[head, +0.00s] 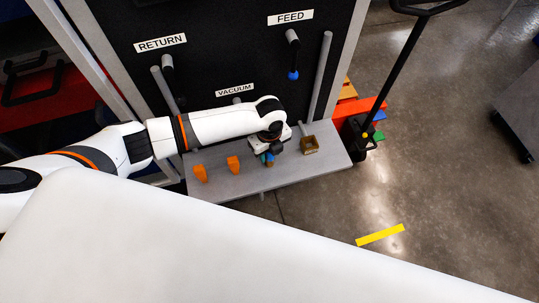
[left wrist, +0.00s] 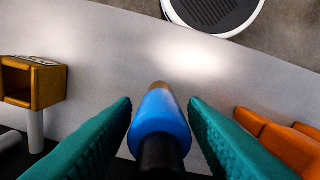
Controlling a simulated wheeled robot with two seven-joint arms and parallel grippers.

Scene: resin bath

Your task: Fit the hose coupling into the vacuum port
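The hose coupling (left wrist: 160,122) is a blue body with a brass-coloured tip and a black rear part. In the left wrist view it sits centred between the teal fingers of my left gripper (left wrist: 160,108), tip pointing beyond them. The vacuum port lies under the VACUUM label (head: 235,90); only a short grey stub (head: 237,100) shows above my arm. My right gripper is out of view.
A brown open box (head: 309,145) stands on the shelf (head: 235,190) right of the gripper; two orange blocks (head: 200,173) stand to its left. RETURN and FEED fittings (head: 293,50) and a grey upright tube (head: 319,75) are near the black panel. A pallet jack (head: 362,130) is at right.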

